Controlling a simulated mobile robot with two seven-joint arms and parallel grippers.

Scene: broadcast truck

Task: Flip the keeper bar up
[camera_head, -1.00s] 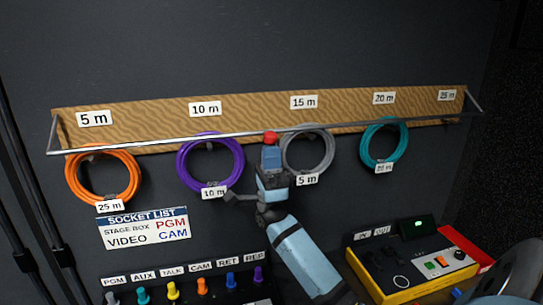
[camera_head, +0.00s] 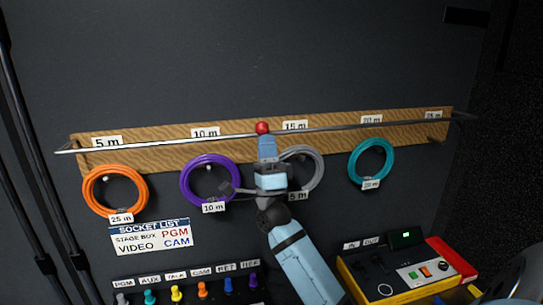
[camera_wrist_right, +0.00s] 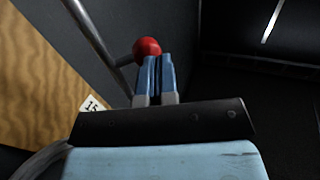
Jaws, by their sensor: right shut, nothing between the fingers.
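The keeper bar (camera_head: 190,143) is a thin grey metal rod with a red knob (camera_head: 262,128) near its middle. It runs in front of the wooden cable board (camera_head: 160,158), crossing the length labels. My right gripper (camera_head: 266,142) is shut and empty, its fingertips at the underside of the knob. In the right wrist view the closed blue fingertips (camera_wrist_right: 154,72) sit right at the red knob (camera_wrist_right: 147,47), with the bar (camera_wrist_right: 92,36) beside them; whether they touch is hard to tell. My left gripper is not in view.
Orange (camera_head: 92,204), purple (camera_head: 185,190), grey (camera_head: 318,160) and teal (camera_head: 357,146) cable coils hang along the board; my arm partly covers the grey one. Below are a socket list sign (camera_head: 150,237), coloured plugs (camera_head: 202,288) and a yellow control box (camera_head: 372,292).

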